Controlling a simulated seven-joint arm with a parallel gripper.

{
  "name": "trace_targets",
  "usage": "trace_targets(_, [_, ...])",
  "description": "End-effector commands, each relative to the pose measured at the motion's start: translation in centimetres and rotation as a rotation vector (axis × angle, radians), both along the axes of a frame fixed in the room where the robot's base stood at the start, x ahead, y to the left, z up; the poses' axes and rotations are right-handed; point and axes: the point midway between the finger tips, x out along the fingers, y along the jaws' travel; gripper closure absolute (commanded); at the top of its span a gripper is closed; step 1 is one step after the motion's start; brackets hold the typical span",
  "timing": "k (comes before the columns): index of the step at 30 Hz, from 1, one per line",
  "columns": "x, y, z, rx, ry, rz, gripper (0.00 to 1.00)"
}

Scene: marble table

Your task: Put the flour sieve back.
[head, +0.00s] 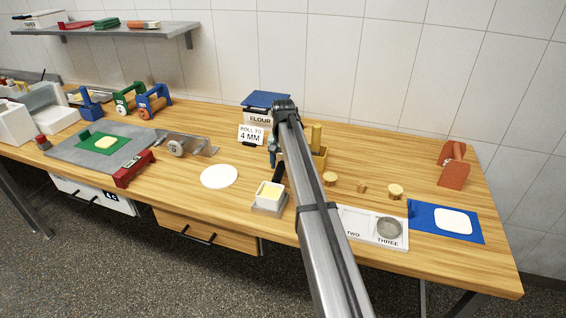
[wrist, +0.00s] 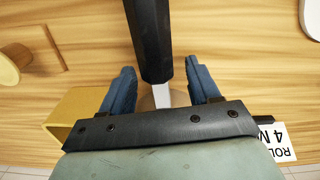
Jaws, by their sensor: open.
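My gripper (wrist: 162,80) is open, its two blue fingers apart. A black, handle-like bar (wrist: 148,38) with a pale end (wrist: 163,92) stands between the fingers, with a gap on each side. A brownish round shape shows behind its end. I cannot tell whether this bar is part of the flour sieve. In the head view my gripper (head: 275,153) is mostly hidden by my arm, in front of the flour bin (head: 259,119) with its blue lid. A round grey disc (head: 389,229) lies on the white panel (head: 358,222) marked TWO and THREE; I cannot identify it surely.
A yellow box (wrist: 80,112) is close beside my gripper. A ROLL TO 4 MM card (head: 250,135) leans by the bin. A butter-like block in a dish (head: 270,198), several wooden pieces (head: 395,191) and a blue mat (head: 428,218) stand around. A white disc (head: 219,176) lies left.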

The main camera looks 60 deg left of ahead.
Motion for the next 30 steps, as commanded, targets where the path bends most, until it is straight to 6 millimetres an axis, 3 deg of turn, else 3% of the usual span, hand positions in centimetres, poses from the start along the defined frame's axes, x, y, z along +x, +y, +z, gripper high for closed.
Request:
trace_targets(21, [0.4, -0.2, 11.9, 0.001, -0.001, 0.0, 0.39])
trace_targets(30, [0.4, -0.2, 13.8, 0.001, -0.001, 0.0, 0.39])
